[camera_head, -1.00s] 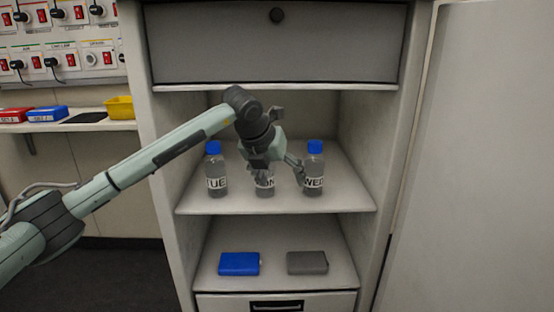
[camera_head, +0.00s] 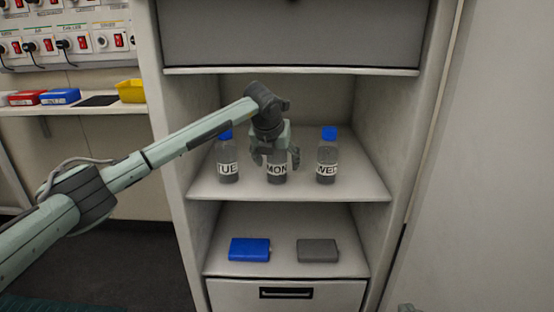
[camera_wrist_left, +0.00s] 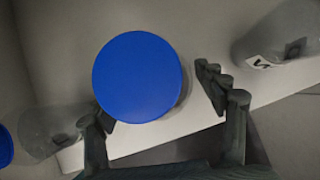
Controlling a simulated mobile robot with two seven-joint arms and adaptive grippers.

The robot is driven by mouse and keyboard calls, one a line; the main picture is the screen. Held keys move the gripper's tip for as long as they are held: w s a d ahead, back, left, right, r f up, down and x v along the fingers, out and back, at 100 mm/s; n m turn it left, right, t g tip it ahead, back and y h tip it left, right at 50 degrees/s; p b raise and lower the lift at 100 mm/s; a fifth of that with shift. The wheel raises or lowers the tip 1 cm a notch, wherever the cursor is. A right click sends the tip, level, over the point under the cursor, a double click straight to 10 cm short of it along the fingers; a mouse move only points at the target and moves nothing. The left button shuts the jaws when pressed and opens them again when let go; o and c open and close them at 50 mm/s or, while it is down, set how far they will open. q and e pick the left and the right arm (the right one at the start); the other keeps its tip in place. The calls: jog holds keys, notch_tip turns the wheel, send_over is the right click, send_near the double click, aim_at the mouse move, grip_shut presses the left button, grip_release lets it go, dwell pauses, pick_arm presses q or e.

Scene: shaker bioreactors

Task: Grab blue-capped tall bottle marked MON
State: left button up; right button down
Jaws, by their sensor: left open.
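The MON bottle (camera_head: 277,176) stands upright on the cabinet's upper shelf, between two similar bottles. Its cap is hidden behind my left gripper (camera_head: 275,156) in the head view. In the left wrist view its round blue cap (camera_wrist_left: 138,77) is seen from above, between and just beyond the spread fingers of the left gripper (camera_wrist_left: 165,110). The left gripper is open and reaches down around the bottle's top. I cannot tell whether a finger touches it. A small dark tip at the bottom right edge seems to be my right gripper (camera_head: 408,307); its fingers are not clear.
The blue-capped TUE bottle (camera_head: 228,173) stands close on the left, and the WED bottle (camera_head: 327,174) on the right. The upper shelf (camera_head: 350,190) has free room in front. A blue box (camera_head: 250,250) and a grey box (camera_head: 318,251) lie on the lower shelf.

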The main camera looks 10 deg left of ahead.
pick_arm(q)
jog(key=c, duration=1.4)
jog(key=shift+r, duration=0.1)
jog(key=shift+c, duration=0.2)
jog(key=shift+r, duration=0.1)
